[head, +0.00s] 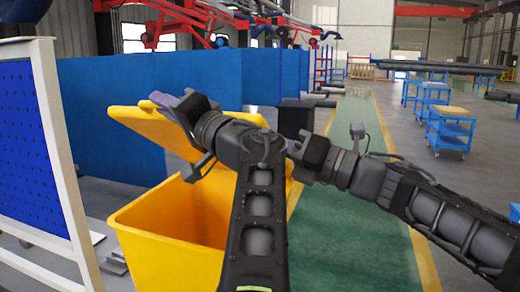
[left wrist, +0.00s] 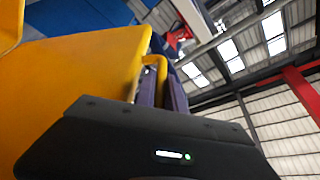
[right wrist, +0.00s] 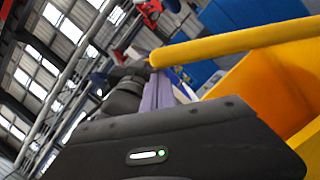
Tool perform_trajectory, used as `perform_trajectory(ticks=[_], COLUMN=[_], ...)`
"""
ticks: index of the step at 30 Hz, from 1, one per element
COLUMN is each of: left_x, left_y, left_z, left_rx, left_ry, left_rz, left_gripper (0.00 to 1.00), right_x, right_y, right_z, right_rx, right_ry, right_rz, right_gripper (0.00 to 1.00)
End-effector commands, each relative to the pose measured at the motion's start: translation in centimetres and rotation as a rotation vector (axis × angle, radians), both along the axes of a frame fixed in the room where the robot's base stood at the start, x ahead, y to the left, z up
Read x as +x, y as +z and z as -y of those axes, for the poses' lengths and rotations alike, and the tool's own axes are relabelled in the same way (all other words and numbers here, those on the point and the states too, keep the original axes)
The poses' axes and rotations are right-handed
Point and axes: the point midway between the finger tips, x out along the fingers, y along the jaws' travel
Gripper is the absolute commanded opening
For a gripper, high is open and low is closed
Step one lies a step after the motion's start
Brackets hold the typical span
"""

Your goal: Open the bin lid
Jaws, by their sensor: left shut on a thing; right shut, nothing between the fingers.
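The yellow bin (head: 165,240) stands in front of me with its top open and part of its inside showing. Its yellow lid (head: 150,122) is raised and tilted above the far side of the bin. My left gripper (head: 172,105) is at the lid's upper edge. In the left wrist view its purple fingers (left wrist: 160,90) are shut on the lid's yellow handle (left wrist: 160,66), beside the lid panel (left wrist: 85,65). My right gripper (head: 294,148) is shut and empty, right of the lid, partly hidden behind my left arm. The right wrist view shows its purple fingers (right wrist: 160,92) close to a yellow edge (right wrist: 240,43).
A white-framed blue pegboard panel (head: 25,140) stands close on the left. Blue partitions (head: 105,115) stand behind the bin. A green floor lane (head: 345,240) is clear to the right. Blue carts (head: 448,130) stand farther right.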

Motion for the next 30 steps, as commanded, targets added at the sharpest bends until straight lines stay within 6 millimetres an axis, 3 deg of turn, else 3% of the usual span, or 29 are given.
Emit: perform_trajectory(ticks=[8, 15, 23, 24, 27, 30], left_x=[0.0, 0.0, 0.0, 0.0, 0.1, 0.1], left_y=[0.0, -0.1, -0.4, -0.5, -0.5, -0.3], left_z=[0.0, 0.0, -0.1, -0.1, -0.1, -0.1], left_rx=[0.0, -0.002, -0.006, -0.007, -0.007, -0.005], left_ry=[0.001, 0.002, 0.005, 0.005, 0.005, 0.004], left_rz=[0.0, -0.001, -0.007, -0.007, -0.007, -0.006], left_gripper=[0.0, 0.0, 0.0, 0.16, 0.23, 0.23], right_x=[0.0, 1.2, 1.3, 1.3, 1.2, 1.2], right_y=[0.1, 2.2, 2.6, 2.6, 2.6, 2.5], right_z=[0.0, 0.6, 0.8, 0.8, 0.8, 0.7], right_rx=[0.0, 0.004, 0.008, 0.008, 0.007, 0.005], right_ry=[0.0, -0.005, -0.01, -0.01, -0.008, -0.006], right_rz=[0.0, 0.003, 0.005, 0.006, 0.006, 0.004], right_gripper=[0.0, 0.0, 0.0, 0.0, 0.0, 0.0])
